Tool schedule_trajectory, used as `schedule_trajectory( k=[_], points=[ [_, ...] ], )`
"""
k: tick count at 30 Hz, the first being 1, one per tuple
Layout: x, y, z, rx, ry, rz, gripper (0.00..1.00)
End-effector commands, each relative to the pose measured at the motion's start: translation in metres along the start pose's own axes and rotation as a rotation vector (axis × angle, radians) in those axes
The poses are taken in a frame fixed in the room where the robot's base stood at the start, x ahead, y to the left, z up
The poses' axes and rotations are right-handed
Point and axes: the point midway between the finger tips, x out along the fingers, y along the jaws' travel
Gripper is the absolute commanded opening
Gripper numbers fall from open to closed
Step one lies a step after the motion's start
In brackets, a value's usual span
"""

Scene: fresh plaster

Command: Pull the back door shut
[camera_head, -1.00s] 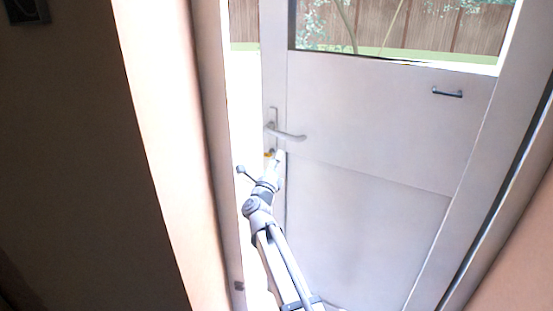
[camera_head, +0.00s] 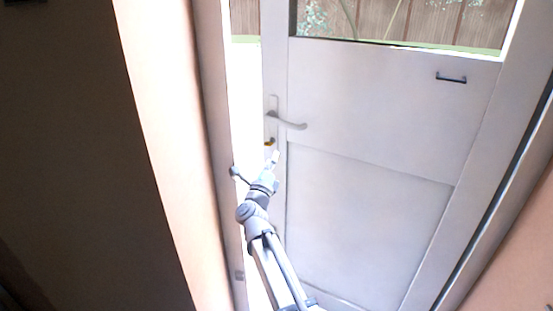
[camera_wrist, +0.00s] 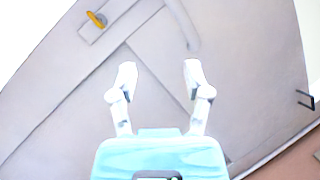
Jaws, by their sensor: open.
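The back door (camera_head: 370,190) is white with a window in its upper part. It stands ajar, with a bright gap along its left edge. A lever handle (camera_head: 288,121) sits on a plate near that edge, with a yellow-orange piece (camera_head: 269,143) below it. In the wrist view the yellow-orange piece (camera_wrist: 96,20) shows at the upper left, and part of the lever (camera_wrist: 190,30) at the top. My gripper (camera_head: 271,158) is just below the handle. In the wrist view my gripper (camera_wrist: 160,75) has its two fingers apart, with nothing between them but the door face behind.
A small dark pull (camera_head: 451,78) is fixed on the door's upper right; it also shows in the wrist view (camera_wrist: 305,100). The door frame post (camera_head: 212,130) stands close to the left of my arm. A fence (camera_head: 420,20) shows through the window.

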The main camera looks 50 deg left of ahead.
Motion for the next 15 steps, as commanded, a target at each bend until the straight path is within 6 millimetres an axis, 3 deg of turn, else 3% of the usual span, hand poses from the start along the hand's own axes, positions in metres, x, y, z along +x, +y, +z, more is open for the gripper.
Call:
schedule_trajectory(
  k=[15],
  points=[
    [-0.024, -0.002, -0.003, 0.002, 0.006, -0.004, 0.62]
  ],
)
